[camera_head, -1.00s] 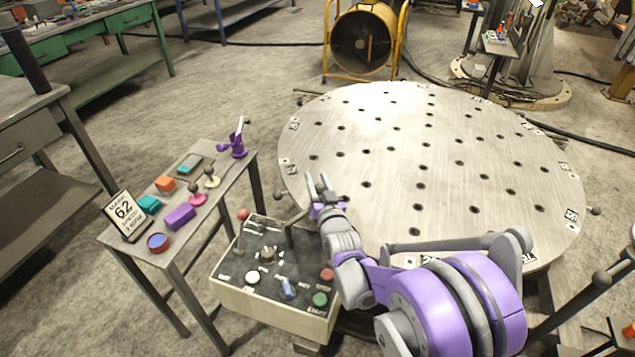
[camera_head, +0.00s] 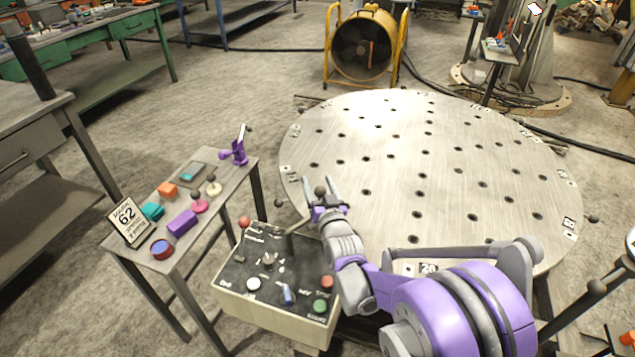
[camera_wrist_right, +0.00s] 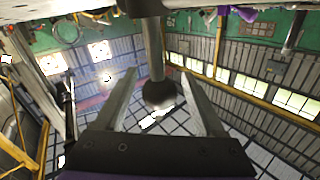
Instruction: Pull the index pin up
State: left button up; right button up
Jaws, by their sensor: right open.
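A dark ball knob on a short rod, which I take to be the index pin (camera_wrist_right: 160,92), stands at the near left edge of the round plate (camera_head: 470,150). In the right wrist view the knob and its rod lie between the two fingers of my right gripper (camera_wrist_right: 165,90), with a gap on each side. In the head view my right gripper (camera_head: 326,184) is open around the knob (camera_head: 320,190). The rod's lower part is hidden behind the gripper. My left gripper is not in view.
A control box (camera_head: 270,306) with buttons and levers stands just left of my right arm. A small side table (camera_head: 225,186) with coloured objects is further left. A yellow fan (camera_head: 363,45) stands behind the plate. The plate's top is clear.

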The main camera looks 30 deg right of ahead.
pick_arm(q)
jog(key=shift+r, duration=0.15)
pick_arm(e)
jog(key=v, duration=1)
jog(key=s+a+f+n+g+y, duration=0.3)
jog(key=s+a+f+g+y, duration=0.15)
jog(key=s+a, duration=0.35)
jog(key=s+a+f+n+g, duration=0.1)
jog(key=s+a+f+g, duration=0.25)
jog(key=s, duration=0.35)
jog(key=s+a+f+n+g, duration=0.1)
jog(key=s+a+f+g, duration=0.1)
jog(key=s+g, duration=0.35)
pick_arm(q)
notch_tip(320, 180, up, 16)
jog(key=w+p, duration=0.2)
jog(key=p, duration=1.2)
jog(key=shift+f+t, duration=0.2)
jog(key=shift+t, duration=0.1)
pick_arm(e)
notch_tip(320, 180, up, 16)
jog(key=t, duration=0.1)
jog(key=shift+s+d, duration=0.2)
jog(key=shift+s, duration=0.15)
